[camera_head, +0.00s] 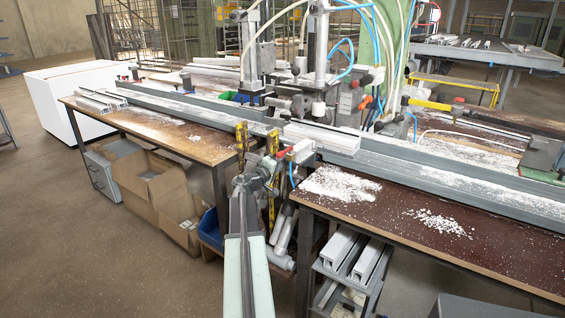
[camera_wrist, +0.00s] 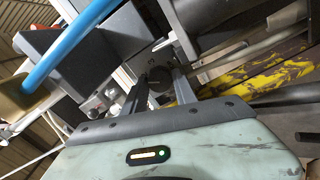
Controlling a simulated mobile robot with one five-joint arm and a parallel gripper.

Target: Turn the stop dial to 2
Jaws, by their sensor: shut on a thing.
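In the wrist view, the stop dial appears as a dark round knob (camera_wrist: 160,91) between the two fingers of my gripper (camera_wrist: 159,80). The fingers are shut on it, one on each side. The number it points to cannot be read. In the head view, my gripper (camera_head: 247,180) is at the end of my outstretched arm, at the front of the clamp bench near the gap between the two tabletops. The dial is too small or hidden to make out there.
A blue hose (camera_wrist: 72,52) and a grey box-like housing lie close to my gripper in the wrist view. Worn yellow metal (camera_wrist: 262,72) is at the right. In the head view, white profiles (camera_head: 322,138) lie on the long rail, and cardboard boxes (camera_head: 148,185) stand under the left table.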

